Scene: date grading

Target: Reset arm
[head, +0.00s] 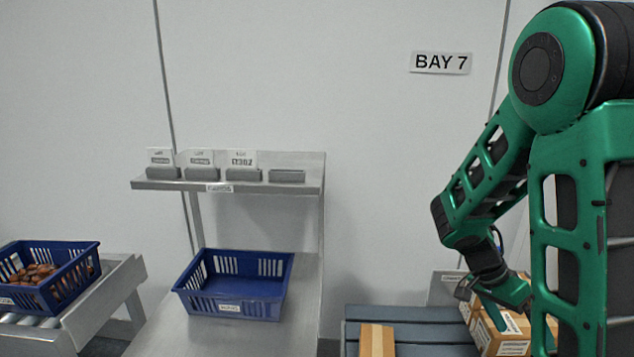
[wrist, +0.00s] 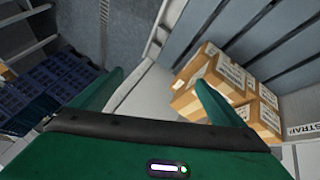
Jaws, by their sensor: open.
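My green arm reaches in from the right side of the head view, bent at the elbow. My gripper (head: 518,316) hangs low at the right, close to the cardboard boxes (head: 505,330); part of it is hidden behind my own arm link. In the wrist view my gripper (wrist: 158,92) shows two green fingers spread wide apart, with nothing between them but pale floor or surface. The boxes (wrist: 213,80) also show there, beside and beyond the right finger.
A blue crate (head: 235,308) stands on the metal bench, empty as far as I see. Another blue crate (head: 70,282) at the left holds brown dates. A shelf (head: 226,187) with card holders is above the bench. A grey slatted surface (head: 420,334) bears a cardboard box (head: 377,341).

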